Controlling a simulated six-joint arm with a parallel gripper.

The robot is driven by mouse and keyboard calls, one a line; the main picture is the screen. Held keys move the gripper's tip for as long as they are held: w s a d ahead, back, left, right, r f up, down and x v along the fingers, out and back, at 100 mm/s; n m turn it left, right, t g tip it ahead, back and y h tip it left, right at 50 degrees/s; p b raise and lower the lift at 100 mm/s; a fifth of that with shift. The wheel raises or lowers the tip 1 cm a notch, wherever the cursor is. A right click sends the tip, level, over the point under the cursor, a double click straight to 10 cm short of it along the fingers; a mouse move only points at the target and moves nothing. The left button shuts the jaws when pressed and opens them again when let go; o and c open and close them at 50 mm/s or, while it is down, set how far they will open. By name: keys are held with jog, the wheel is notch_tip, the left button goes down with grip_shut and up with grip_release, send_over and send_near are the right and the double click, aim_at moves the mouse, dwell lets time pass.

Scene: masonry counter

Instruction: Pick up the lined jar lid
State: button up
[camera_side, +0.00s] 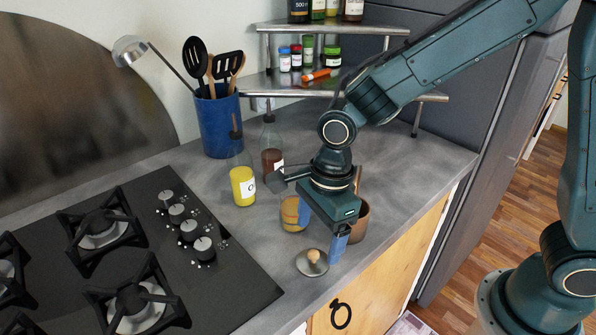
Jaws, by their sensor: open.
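A round grey lid (303,268) with a wooden knob lies on the counter near its front edge; it is the only loose lid I can make out. No lining shows from this side. My gripper (320,234) points down with its two blue fingers spread and nothing visible between them. In the picture the fingers are just above and to the right of the lid, with one fingertip close to its right rim. I cannot tell how high they are over the counter.
A jar with orange-yellow contents (291,217) stands behind the gripper, partly hidden. A brown pot (362,222) is close on the right. A yellow bottle (243,187) and dark-red bottle (272,160) stand behind. The black gas hob (225,290) is left.

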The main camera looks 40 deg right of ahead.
aim_at(315, 252)
jog(key=shift+a+f, duration=0.2)
jog(key=shift+f, duration=1.1)
jog(key=shift+a+f, duration=0.15)
jog(key=shift+f, duration=1.15)
jog(key=shift+w, duration=0.1)
jog(key=c, duration=1)
